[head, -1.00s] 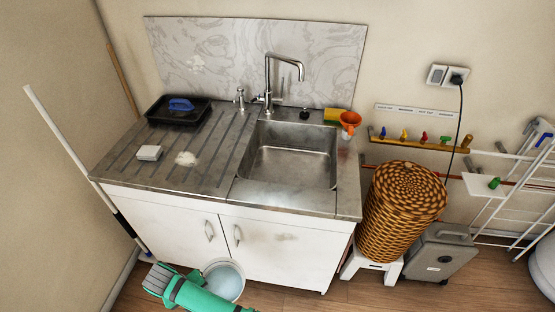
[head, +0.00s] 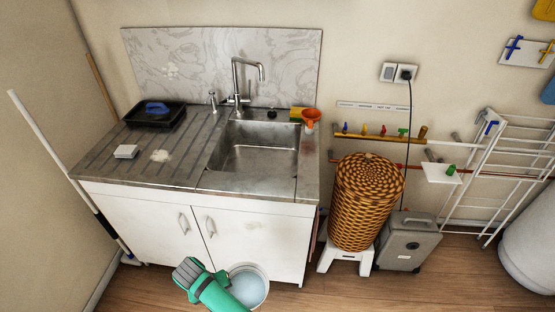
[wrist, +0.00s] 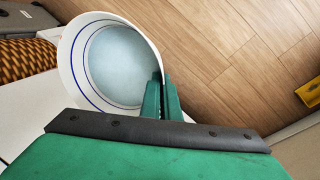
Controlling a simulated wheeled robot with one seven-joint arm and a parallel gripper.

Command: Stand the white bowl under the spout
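The white bowl (head: 265,281) is at the bottom of the head view, in front of the white cabinet. In the wrist view the bowl (wrist: 72,68) shows blue rings around its inner wall and a pale blue bottom. My gripper (wrist: 162,92) has its two green fingers on either side of the bowl's rim and looks shut on it. In the head view my green arm covers the bowl's left side. The chrome tap's spout (head: 261,74) hangs over the sink basin (head: 256,152), well above and behind the bowl. The basin looks empty.
The drainboard (head: 130,171) left of the basin holds a black tray (head: 170,122), a white block (head: 126,152) and a pale patch. An orange funnel (head: 311,115) and yellow sponge stand by the tap. A wicker basket (head: 366,203) on a white stool (head: 345,260) stands right of the cabinet.

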